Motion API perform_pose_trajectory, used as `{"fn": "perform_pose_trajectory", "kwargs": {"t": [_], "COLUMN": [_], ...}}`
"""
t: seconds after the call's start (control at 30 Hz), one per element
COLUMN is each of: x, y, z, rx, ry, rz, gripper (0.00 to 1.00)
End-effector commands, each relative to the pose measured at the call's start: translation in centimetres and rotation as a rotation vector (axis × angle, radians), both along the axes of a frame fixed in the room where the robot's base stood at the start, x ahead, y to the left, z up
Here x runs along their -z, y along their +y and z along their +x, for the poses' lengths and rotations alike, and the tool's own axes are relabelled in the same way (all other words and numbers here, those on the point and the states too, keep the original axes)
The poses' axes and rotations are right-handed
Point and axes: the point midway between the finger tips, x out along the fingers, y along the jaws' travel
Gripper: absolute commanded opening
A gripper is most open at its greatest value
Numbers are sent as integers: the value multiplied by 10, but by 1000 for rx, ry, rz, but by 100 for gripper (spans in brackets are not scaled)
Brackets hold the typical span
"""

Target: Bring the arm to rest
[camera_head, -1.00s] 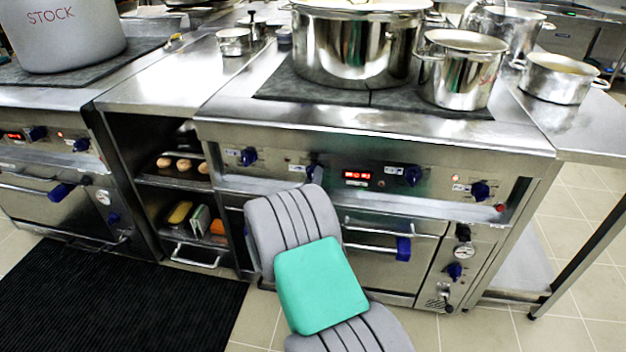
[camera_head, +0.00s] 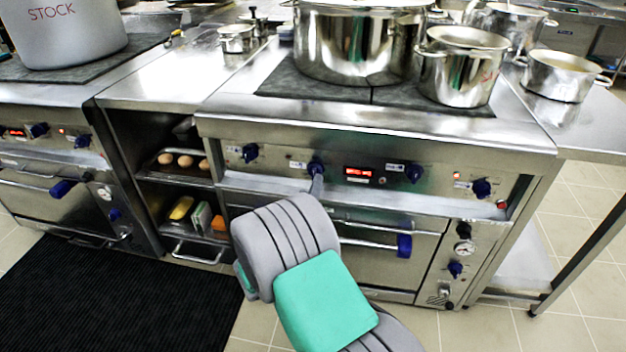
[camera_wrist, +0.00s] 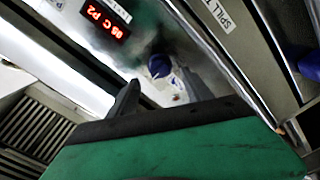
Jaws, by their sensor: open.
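My arm reaches up from the bottom of the head view, in front of the middle stove (camera_head: 380,145). Its grey and green links are bent, and the forearm hides part of the oven front. I see nothing held.
A large stockpot (camera_head: 358,45) and a smaller pot (camera_head: 462,68) stand on the stove. An oven handle (camera_head: 372,242) sticks out near my arm. Shelves with eggs (camera_head: 184,160) are to the left. A black mat (camera_head: 110,300) lies on the floor.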

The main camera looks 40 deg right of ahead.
Motion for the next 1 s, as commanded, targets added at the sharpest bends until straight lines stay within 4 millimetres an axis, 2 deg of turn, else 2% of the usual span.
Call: {"fn": "perform_pose_trajectory", "kwargs": {"t": [0.13,0.53,0.63,0.73,0.77,0.87,1.0], "x": [0,-4,-32,-79,-93,-137,-197], "y": [13,13,11,20,28,81,183], "z": [-10,-11,-10,-11,-12,-16,-42], "rx": [0,4,44,117,134,151,75], "ry": [-1,-5,-29,-54,-51,20,228], "rz": [-1,7,93,315,404,710,1035], "gripper": [58,58,58,58,58,58,58]}}
